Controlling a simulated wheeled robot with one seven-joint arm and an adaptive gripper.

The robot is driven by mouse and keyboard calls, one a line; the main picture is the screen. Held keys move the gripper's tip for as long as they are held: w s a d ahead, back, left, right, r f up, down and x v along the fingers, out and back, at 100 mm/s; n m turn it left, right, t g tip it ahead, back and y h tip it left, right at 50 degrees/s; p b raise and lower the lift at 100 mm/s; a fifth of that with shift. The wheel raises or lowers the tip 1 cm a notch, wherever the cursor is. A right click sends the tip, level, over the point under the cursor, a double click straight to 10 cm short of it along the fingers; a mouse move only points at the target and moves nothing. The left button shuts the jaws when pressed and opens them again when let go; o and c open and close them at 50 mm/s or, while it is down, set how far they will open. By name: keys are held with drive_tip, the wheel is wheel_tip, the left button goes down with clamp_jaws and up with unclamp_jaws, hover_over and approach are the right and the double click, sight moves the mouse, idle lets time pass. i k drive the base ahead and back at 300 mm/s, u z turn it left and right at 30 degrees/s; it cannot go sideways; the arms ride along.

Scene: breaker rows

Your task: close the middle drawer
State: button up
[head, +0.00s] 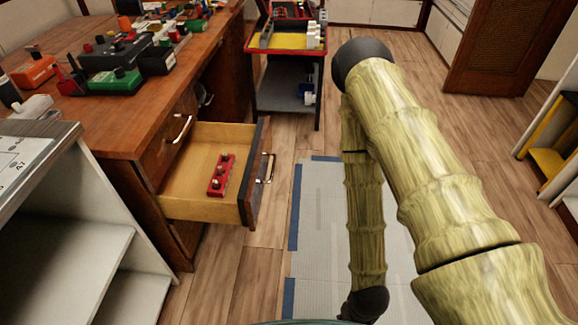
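The wooden desk (130,135) stands at the left. Its middle drawer (190,211) is pulled well out to the right, below a shut upper drawer (158,150). The open drawer has a dark wood front (257,190) with a metal handle (269,168). A small red box with dark knobs (221,175) lies inside it. My arm reaches up from the lower right, bends at a black joint and comes down right of the drawer, apart from it. My gripper is not in view; the arm's lower end runs to the bottom edge of the picture.
A cart with a red-rimmed top (285,50) stands behind the drawer. A white shelf unit (75,230) is at the front left. A grey floor mat with blue tape (315,230) lies right of the drawer. Open floor surrounds it. Electronic boxes (115,52) cover the desk top.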

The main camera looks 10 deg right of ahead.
sight(182, 194)
drive_tip(key=z, duration=0.2)
drive_tip(key=i, duration=0.7)
drive_tip(key=u, duration=1.3)
drive_tip(key=k, duration=0.65)
drive_tip(key=z, duration=1.05)
